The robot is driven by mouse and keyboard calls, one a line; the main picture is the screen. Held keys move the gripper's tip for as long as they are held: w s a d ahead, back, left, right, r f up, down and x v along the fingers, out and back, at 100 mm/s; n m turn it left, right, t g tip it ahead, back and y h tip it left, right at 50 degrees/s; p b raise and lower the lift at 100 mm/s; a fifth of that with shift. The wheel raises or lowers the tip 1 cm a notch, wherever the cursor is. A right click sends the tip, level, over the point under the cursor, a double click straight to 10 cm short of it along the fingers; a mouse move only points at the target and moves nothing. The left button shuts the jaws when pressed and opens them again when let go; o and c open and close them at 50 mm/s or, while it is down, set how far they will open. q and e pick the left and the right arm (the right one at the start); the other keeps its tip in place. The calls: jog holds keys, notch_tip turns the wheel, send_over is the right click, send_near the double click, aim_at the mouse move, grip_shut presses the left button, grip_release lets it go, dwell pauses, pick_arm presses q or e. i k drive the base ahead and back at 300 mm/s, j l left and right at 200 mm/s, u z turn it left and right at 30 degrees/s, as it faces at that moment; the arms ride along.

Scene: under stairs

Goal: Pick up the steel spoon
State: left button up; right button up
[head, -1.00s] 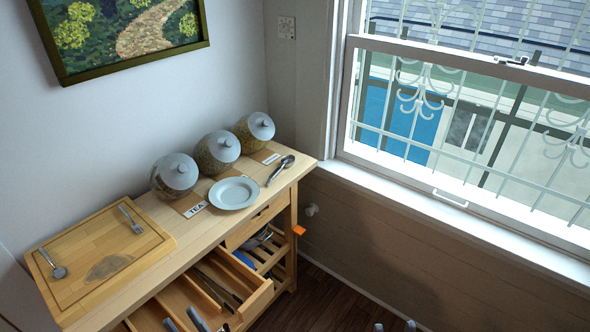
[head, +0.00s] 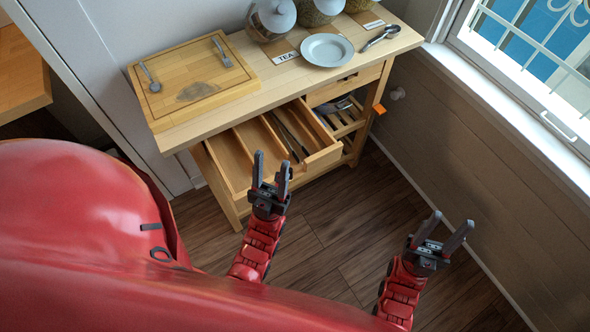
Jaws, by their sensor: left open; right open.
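A large steel spoon (head: 380,38) lies on the right end of the wooden counter (head: 330,83), beside a pale plate (head: 327,50). A smaller spoon-like utensil (head: 150,77) lies on the left part of the cutting board (head: 195,80), with a fork (head: 222,51) to its right. My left gripper (head: 271,163) is open and empty, its fingers in front of the open drawer (head: 240,150) in the picture. My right gripper (head: 448,225) is open and empty over the floor, lower right of the counter. Both are apart from the spoons.
The open drawer holds long, thin utensils (head: 288,135) and juts out from the counter. Glass jars (head: 271,18) stand at the back. The floor (head: 345,210) in front looks clear. A wall with a window (head: 530,50) bounds the right side.

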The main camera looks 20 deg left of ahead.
aim_at(155, 86)
jog(key=u, duration=1.6)
